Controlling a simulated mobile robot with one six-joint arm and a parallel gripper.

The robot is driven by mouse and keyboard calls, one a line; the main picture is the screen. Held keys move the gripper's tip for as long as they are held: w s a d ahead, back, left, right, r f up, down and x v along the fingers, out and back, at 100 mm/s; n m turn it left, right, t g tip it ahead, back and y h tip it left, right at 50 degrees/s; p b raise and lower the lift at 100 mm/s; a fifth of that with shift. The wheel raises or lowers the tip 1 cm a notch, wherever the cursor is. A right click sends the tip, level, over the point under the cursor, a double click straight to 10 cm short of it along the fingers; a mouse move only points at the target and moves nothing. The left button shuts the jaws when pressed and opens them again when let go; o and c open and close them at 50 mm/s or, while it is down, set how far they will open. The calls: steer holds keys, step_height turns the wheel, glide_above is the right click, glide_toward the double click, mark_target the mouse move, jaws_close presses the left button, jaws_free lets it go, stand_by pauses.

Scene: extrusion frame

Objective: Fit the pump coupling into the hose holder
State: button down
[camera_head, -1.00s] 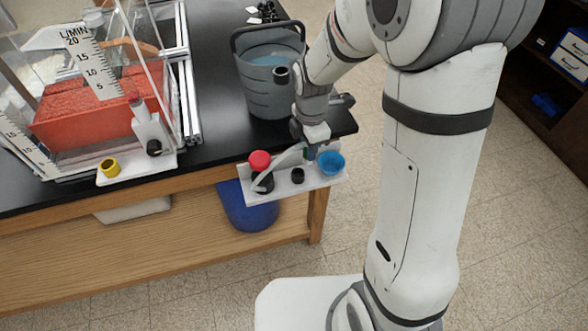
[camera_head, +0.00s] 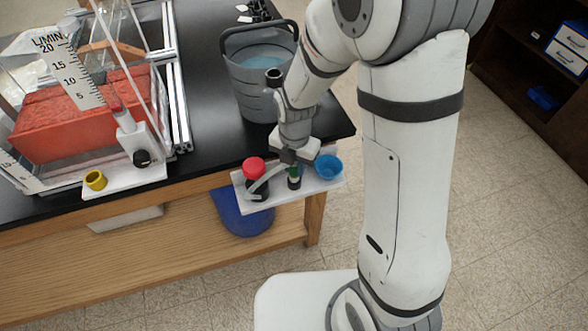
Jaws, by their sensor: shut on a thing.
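My gripper (camera_head: 291,158) points down over the white shelf (camera_head: 318,183) at the table's front edge and is shut on the pump coupling (camera_head: 294,170), a small green piece. A pale curved hose (camera_head: 264,180) runs from beside my gripper down to the left. The hose holder (camera_head: 294,183), a small black socket on the shelf, is directly below the coupling. The coupling appears to meet the holder's top, but I cannot tell if it is inside. My fingers partly hide the coupling's upper end.
A red-capped dark bottle (camera_head: 254,168) stands left of the holder, and a blue cup (camera_head: 328,166) stands close on its right. A grey bucket of water (camera_head: 252,90) is behind my wrist.

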steer(key=shift+f, duration=1.1)
steer(key=shift+w+f, duration=0.1)
steer(key=shift+f, duration=0.05)
steer(key=c, duration=1.2)
jaws_free()
